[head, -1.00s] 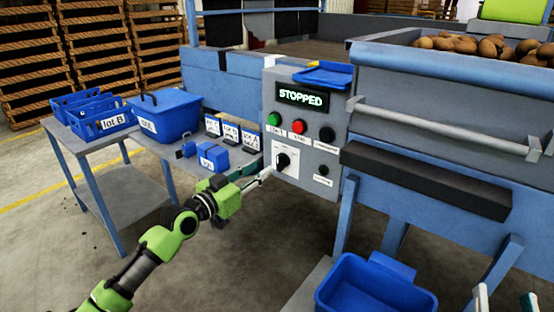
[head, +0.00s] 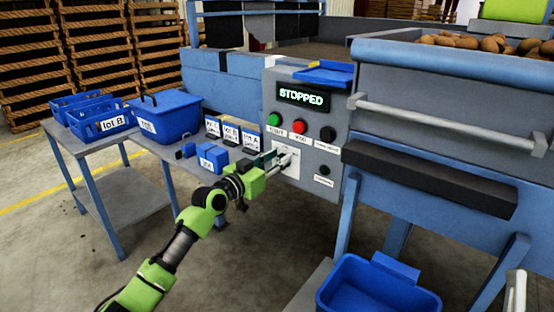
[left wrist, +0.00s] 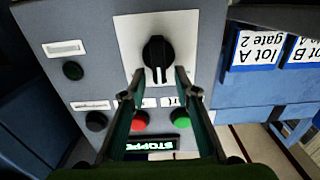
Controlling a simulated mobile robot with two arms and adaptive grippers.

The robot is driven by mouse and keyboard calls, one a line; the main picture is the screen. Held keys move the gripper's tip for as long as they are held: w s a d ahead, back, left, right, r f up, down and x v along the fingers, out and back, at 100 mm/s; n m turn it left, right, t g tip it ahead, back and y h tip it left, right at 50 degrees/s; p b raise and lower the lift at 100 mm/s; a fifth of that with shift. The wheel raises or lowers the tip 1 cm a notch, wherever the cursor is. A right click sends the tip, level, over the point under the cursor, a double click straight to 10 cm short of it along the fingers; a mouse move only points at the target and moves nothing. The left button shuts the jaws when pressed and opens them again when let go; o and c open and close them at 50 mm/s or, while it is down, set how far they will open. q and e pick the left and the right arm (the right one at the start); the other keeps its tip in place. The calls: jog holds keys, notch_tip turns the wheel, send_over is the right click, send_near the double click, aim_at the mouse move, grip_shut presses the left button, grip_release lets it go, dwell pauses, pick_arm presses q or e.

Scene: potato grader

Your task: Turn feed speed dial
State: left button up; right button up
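The feed speed dial (left wrist: 157,51) is a black knob on a white plate, large in the left wrist view. In the head view my gripper mostly covers it, and its white plate (head: 289,175) shows below. My left gripper (left wrist: 159,76) is open, with one fingertip on each side of the dial's near edge. Whether the fingers touch the knob cannot be told. The gripper also shows in the head view (head: 287,157), in front of the panel.
Above the dial are a green button (head: 274,119), a red button (head: 299,126), a black knob (head: 327,134) and a display (head: 303,97) reading STOPPED. A blue bin (head: 372,290) is below right.

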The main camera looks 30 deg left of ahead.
pick_arm(q)
grip_shut()
pick_arm(e)
jog(key=shift+w, duration=0.1)
pick_arm(q)
jog(key=n, duration=0.2)
jog(key=a+n+p, duration=0.1)
jog(key=n, duration=0.1)
jog(key=shift+f, duration=0.1)
jog(key=shift+a+f+n+p, duration=0.15)
jog(key=shift+n+p, duration=0.2)
jog(key=shift+n, duration=0.75)
jog(key=shift+a+f+n, duration=0.1)
jog(key=shift+a+n, duration=0.05)
jog(key=shift+n, duration=0.75)
jog(key=shift+a+f+n, duration=0.1)
jog(key=shift+a+n, duration=0.05)
jog(key=shift+n, duration=0.75)
pick_arm(e)
jog(key=w+f+g+h, duration=0.1)
jog(key=w+f+g, duration=0.3)
jog(key=f, duration=0.5)
jog(key=shift+f+g+h, duration=0.25)
jog(key=shift+g+h, duration=0.15)
jog(key=shift+g, duration=0.4)
jog(key=shift+w+d+f, duration=0.1)
